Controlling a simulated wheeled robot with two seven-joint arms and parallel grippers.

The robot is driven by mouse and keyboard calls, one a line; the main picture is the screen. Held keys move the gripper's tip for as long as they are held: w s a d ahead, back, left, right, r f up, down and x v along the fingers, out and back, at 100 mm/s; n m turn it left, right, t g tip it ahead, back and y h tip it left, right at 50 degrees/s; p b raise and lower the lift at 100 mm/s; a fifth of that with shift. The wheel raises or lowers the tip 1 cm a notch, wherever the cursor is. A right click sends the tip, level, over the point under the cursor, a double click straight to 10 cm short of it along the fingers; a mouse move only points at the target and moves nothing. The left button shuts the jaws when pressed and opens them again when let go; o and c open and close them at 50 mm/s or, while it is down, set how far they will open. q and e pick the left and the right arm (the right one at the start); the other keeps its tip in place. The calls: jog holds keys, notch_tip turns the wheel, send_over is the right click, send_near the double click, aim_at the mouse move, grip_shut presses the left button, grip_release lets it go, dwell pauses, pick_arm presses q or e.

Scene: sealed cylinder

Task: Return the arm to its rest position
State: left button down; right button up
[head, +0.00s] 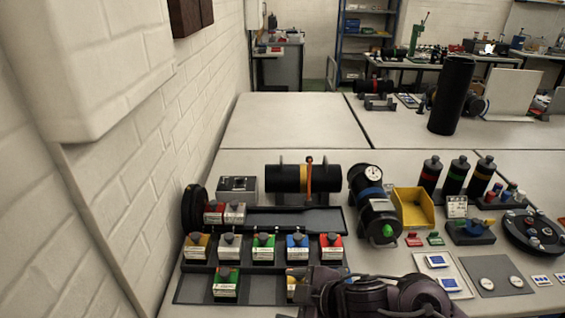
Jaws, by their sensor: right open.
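My right arm comes in at the bottom middle. Its gripper (300,284) is open, low over the front row of the dark block tray (190,288). A block with a yellow part (291,291) shows partly right at the fingers; the arm hides the rest, and I cannot tell whether they touch it. A block with a green front (226,284) stands in the same row to the left, apart from the gripper. My left gripper is not in view.
Behind stands a row of coloured blocks (263,247). Further back are a black cylinder with a yellow band (290,178) and a cylinder with a gauge (372,195). A yellow bin (413,207) and upright bottles (456,176) stand right. A white wall (120,170) borders the left.

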jog(key=s+d+f+m+g+h, duration=0.1)
jog(key=s+d+f+m+h, duration=0.25)
jog(key=s+d+m, duration=0.45)
jog(key=s+d+f+m+g+h, duration=0.2)
jog(key=s+d+f+m+h, duration=0.15)
jog(key=s+d+m, duration=0.5)
notch_tip(320, 180, down, 26)
jog(key=w+n, duration=0.2)
jog(key=s+d+f+g, duration=0.1)
jog(key=s+d+f, duration=0.1)
jog(key=s+f, duration=0.8)
jog(key=s+d+f+g, duration=0.1)
jog(key=s+d+f, duration=0.1)
jog(key=s+f, duration=0.8)
jog(key=shift+s+d+f+h, duration=0.3)
jog(key=shift+f+h, duration=0.1)
jog(key=shift+f, duration=0.1)
